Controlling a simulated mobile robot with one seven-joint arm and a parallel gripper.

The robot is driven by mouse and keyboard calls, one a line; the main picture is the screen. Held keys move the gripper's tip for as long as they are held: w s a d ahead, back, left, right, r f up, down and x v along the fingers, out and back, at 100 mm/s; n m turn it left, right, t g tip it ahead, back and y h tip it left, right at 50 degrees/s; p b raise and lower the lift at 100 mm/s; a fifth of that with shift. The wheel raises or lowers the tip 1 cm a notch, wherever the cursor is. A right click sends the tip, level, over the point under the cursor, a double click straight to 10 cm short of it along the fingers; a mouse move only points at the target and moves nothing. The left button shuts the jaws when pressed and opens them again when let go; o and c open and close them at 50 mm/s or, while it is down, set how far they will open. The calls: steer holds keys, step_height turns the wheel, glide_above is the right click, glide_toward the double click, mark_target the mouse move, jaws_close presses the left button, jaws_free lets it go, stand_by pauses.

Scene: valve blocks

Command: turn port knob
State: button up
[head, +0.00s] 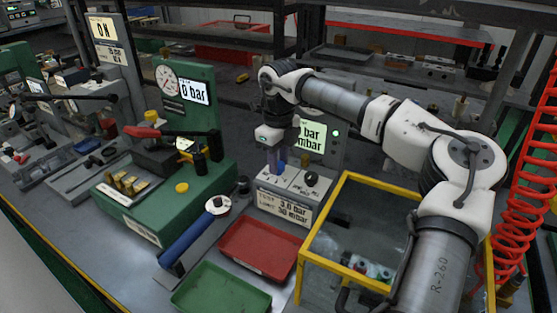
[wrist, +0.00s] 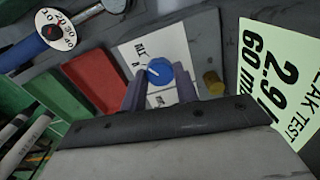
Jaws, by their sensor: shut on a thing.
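The port knob (wrist: 159,71) is blue with a white pointer line and sits on a white-labelled plate (wrist: 138,52) of a grey control box. My gripper (wrist: 160,92) has its two purple fingers on either side of this knob and is shut on it. In the head view my gripper (head: 274,158) points down at the box (head: 266,190), and only a little of the blue knob (head: 281,166) shows beside the fingers. A black knob (head: 311,178) stands to the right on the same box. The lower part of the blue knob is hidden in the wrist view.
A leak-test display (wrist: 270,75) reads about 2.9 and 60. A brass knob (wrist: 213,83) is close to the right finger. A red tray (head: 260,247), a green tray (head: 220,290) and a blue-handled gauge tool (head: 190,238) lie in front. A yellow-framed clear guard (head: 322,262) stands right.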

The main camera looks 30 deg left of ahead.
mark_target(279, 164)
stand_by(0.4)
steer(key=o, duration=1)
step_height(279, 164, up, 14)
steer(key=shift+f+b, duration=0.1)
steer(key=shift+b, duration=0.4)
